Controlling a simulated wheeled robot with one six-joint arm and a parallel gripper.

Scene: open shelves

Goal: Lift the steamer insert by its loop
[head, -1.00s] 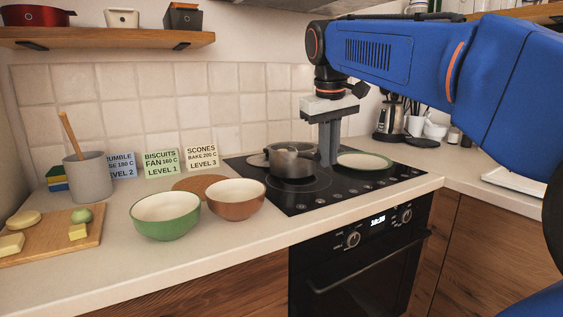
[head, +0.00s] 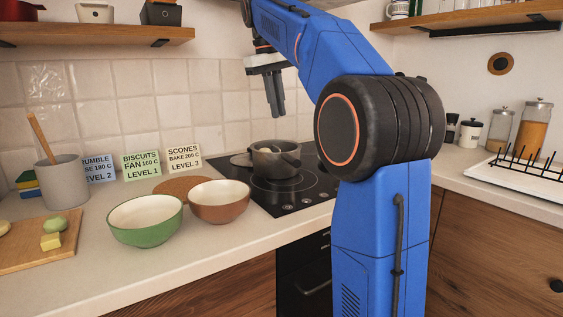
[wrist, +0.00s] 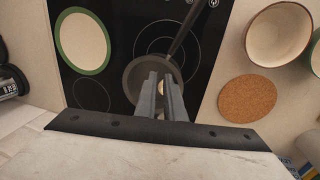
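A grey pot (head: 272,161) stands on the black hob; it also shows in the wrist view (wrist: 131,77), with its long dark handle reaching up and right. Something pale shows inside the pot in both views, but I cannot make out the steamer insert or its loop clearly. My gripper (head: 275,112) points down, above the pot and apart from it in the head view. In the wrist view the fingers (wrist: 161,76) have a gap between them with nothing gripped, and they hide part of the pot's inside.
A green-rimmed plate (wrist: 84,40) lies on the hob beside the pot. A green bowl (head: 146,225), a brown bowl (head: 220,207) and a cork mat (wrist: 247,98) are on the counter. Recipe cards stand by the wall. A dish rack (head: 520,180) is at the right.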

